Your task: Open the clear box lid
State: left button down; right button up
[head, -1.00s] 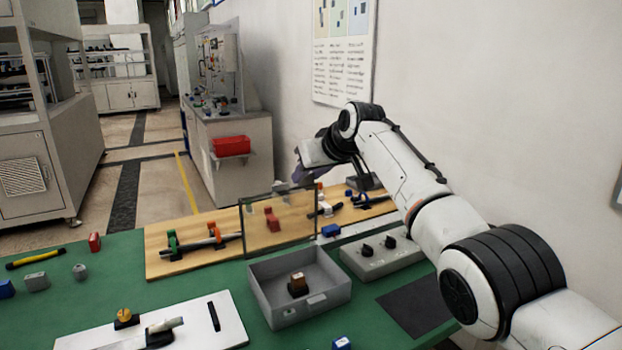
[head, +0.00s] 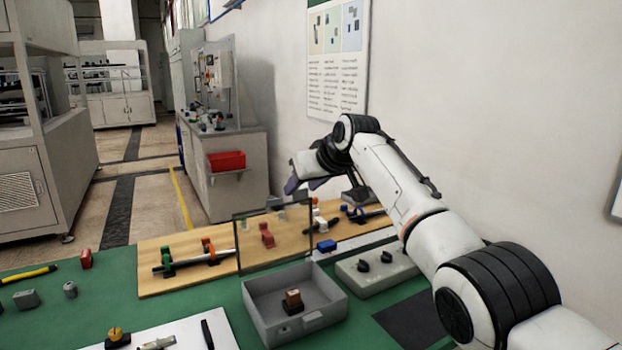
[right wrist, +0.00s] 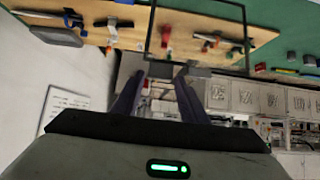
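The grey box (head: 262,318) stands on the green mat with a small brown-and-black part (head: 292,302) inside. Its clear lid (head: 285,240) with a dark frame stands upright at the box's back edge, so the box is open. The lid's frame also shows at the top of the right wrist view (right wrist: 243,40). My right gripper (head: 291,186) is just above and behind the lid's top edge. In the right wrist view its two purple fingers (right wrist: 160,85) are apart, near a grey tab at the lid's edge. Whether they touch it cannot be told. My left gripper is out of view.
A wooden board (head: 160,285) with rods, clamps and a red block (head: 267,235) lies behind the lid. A grey control box (head: 375,275) with black knobs stands right of the box. A white board (head: 180,333) lies at front left.

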jog(key=shift+s+d+r+b, duration=0.25)
jog(key=shift+s+b, duration=0.2)
jog(key=shift+b, duration=0.1)
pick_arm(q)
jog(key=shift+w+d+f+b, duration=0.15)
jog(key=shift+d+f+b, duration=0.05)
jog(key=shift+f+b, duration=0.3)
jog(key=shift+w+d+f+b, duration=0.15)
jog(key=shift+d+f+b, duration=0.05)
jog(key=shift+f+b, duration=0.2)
pick_arm(e)
jog(key=v, duration=0.9)
jog(key=shift+a+r, duration=0.1)
